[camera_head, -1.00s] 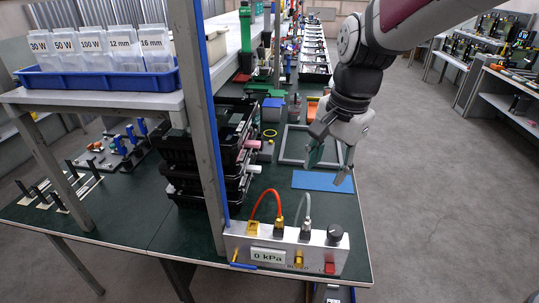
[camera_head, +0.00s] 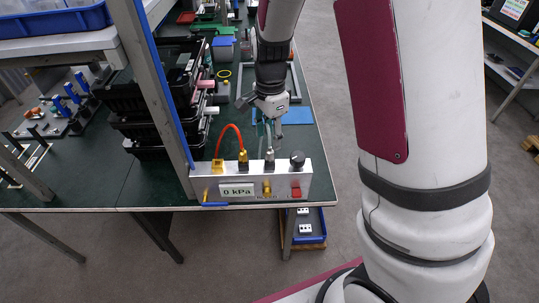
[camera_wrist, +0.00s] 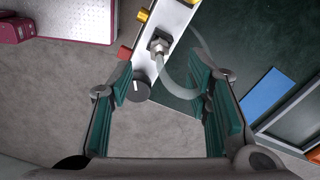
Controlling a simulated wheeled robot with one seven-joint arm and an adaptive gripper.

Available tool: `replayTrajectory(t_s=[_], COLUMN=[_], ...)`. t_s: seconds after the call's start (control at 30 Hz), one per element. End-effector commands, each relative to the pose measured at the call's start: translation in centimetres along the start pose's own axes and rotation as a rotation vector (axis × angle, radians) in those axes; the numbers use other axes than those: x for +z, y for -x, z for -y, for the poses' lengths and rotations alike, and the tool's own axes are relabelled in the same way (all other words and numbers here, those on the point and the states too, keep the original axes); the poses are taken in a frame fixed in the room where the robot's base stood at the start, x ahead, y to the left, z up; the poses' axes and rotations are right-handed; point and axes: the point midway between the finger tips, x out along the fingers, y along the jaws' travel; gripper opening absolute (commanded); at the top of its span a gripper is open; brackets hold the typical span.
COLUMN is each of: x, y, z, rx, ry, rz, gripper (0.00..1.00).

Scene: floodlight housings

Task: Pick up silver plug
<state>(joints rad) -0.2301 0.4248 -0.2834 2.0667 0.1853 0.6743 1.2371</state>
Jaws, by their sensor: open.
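The silver plug (camera_head: 269,157) stands on top of the silver pressure box (camera_head: 216,185), between the brass plug with the red hose and the black knob. A grey hose rises from it. In the wrist view the silver plug (camera_wrist: 159,46) sits ahead, beyond the open fingers, with its grey hose (camera_wrist: 176,88) curving to the right between them. My gripper (camera_head: 268,131) is above and just behind the plug in the head view. In the wrist view my gripper (camera_wrist: 166,98) is open, with teal pads apart and nothing gripped.
The black knob (camera_head: 297,159) stands right of the plug, and the red hose (camera_head: 230,128) arches to its left. A blue mat (camera_head: 298,115) lies behind. Black stacked trays (camera_head: 150,130) and a shelf post are at left. The box lies near the bench's front edge.

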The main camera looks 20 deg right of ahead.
Motion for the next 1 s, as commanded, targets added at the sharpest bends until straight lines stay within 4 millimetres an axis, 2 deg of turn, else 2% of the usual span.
replayTrajectory(t_s=[0.17, 0.5, 0.8, 0.87, 1.0], x=[0.0, 0.2, 0.2, 0.2, 0.2], y=[-1.1, -5.3, -5.8, -5.8, -5.8], z=[-0.1, -0.1, 0.0, 0.0, 0.0], rx=[0.001, 0.001, -0.001, -0.001, -0.001], ry=[-0.001, -0.001, 0.000, 0.000, 0.000], rz=[0.000, 0.001, 0.000, 0.000, 0.000], gripper=[0.45, 0.45, 0.45, 0.33, 0.02])
